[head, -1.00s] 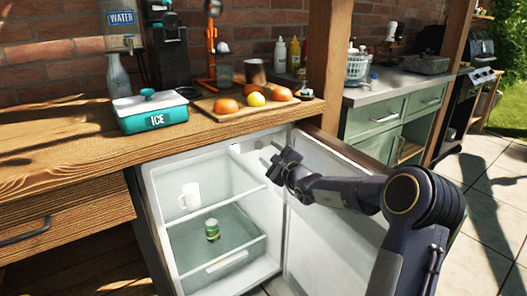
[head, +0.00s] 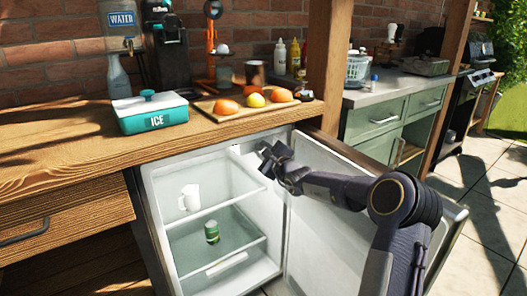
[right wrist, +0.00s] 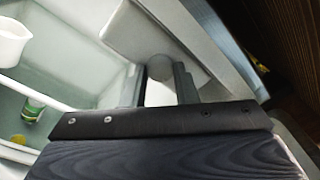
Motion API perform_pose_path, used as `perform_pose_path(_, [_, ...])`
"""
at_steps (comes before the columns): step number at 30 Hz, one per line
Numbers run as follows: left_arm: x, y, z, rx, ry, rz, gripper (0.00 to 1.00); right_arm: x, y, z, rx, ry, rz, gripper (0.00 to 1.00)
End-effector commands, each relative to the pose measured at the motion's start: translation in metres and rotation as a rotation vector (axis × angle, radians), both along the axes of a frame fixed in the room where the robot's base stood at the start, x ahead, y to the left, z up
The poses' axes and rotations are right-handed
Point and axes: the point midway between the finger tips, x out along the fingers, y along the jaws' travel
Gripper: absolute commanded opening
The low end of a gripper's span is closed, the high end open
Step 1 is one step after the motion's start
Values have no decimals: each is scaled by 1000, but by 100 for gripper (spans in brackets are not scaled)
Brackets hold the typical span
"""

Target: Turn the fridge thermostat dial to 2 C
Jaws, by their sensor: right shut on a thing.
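The fridge (head: 160,172) stands open under the wooden counter, with a white lined inside. My right gripper (head: 266,153) is at the upper right of the fridge opening, by the inner wall. In the right wrist view a pale round dial (right wrist: 188,68) sits on a white housing (right wrist: 140,32). My right gripper's dark fingers (right wrist: 168,86) are shut at the dial and partly cover it. The dial's marks and setting cannot be read. In the head view the gripper hides the dial. My left gripper is not in view.
A white mug (head: 189,198) and a green can (head: 212,231) stand inside the fridge on separate levels. The open fridge door (head: 325,225) is at the right, behind my right arm. An ice box (head: 150,115) and a fruit board (head: 225,112) stand on the counter above.

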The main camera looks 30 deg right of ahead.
Motion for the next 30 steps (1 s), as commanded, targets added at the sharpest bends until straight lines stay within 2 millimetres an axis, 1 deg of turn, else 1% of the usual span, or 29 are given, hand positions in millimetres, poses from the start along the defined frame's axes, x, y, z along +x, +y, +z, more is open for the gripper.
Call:
perform_pose_path(8, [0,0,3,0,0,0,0,0,0,1,31,3,-1,3])
perform_pose_path(14, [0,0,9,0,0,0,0,0,0,3,129,11,1,3])
perform_pose_path(23, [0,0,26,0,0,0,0,0,0,4,390,31,0,3])
perform_pose_path(30, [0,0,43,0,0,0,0,0,0,5,619,49,-1,3])
